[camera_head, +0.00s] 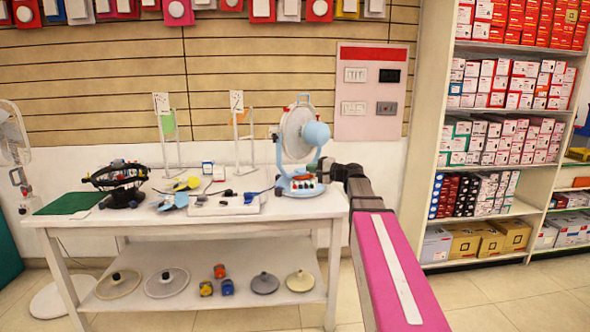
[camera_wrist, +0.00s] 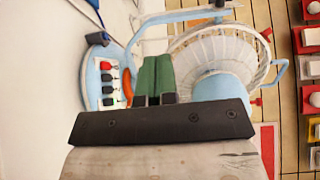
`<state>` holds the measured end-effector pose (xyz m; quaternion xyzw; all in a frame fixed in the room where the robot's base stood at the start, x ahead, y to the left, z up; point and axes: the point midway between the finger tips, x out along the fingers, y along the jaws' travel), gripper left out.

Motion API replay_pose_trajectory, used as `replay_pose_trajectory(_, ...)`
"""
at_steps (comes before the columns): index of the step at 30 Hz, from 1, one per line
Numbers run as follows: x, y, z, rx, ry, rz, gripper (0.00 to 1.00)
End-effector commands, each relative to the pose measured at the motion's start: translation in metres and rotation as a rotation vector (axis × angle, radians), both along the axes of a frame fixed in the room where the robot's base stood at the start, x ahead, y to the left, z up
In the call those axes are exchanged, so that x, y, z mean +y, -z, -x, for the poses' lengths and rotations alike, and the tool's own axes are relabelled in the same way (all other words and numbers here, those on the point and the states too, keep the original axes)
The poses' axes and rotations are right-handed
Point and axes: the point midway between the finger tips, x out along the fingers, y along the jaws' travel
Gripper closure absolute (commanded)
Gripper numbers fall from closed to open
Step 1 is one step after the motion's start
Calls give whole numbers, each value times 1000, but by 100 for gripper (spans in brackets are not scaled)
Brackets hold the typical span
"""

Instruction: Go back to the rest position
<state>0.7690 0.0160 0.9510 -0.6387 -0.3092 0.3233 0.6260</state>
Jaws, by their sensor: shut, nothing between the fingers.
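My gripper (camera_wrist: 156,76) shows in the wrist view as two green fingers side by side, shut with nothing between them. In the head view my arm reaches forward from the lower right, and its dark wrist end is beside the right end of the table. A light blue and white fan (camera_head: 317,134) stands there on the table, just left of my wrist end. In the wrist view the fan (camera_wrist: 220,88) appears turned sideways beyond my fingers, its base with several buttons to the left. I cannot tell whether my fingers touch it.
The white table (camera_head: 110,226) carries a black fan frame (camera_head: 119,177), a green mat (camera_head: 72,203) and small parts. Its lower shelf (camera_head: 190,295) holds round parts. A stocked shelf unit (camera_head: 478,208) stands at the right. A pedestal fan (camera_head: 14,135) is at the left edge.

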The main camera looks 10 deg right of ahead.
Motion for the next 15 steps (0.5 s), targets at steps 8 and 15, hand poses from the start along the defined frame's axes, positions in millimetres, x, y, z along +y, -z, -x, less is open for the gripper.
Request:
replay_pose_trajectory(8,29,112,51,122,-68,309,100)
replay_pose_trajectory(15,38,238,131,272,-194,720,100)
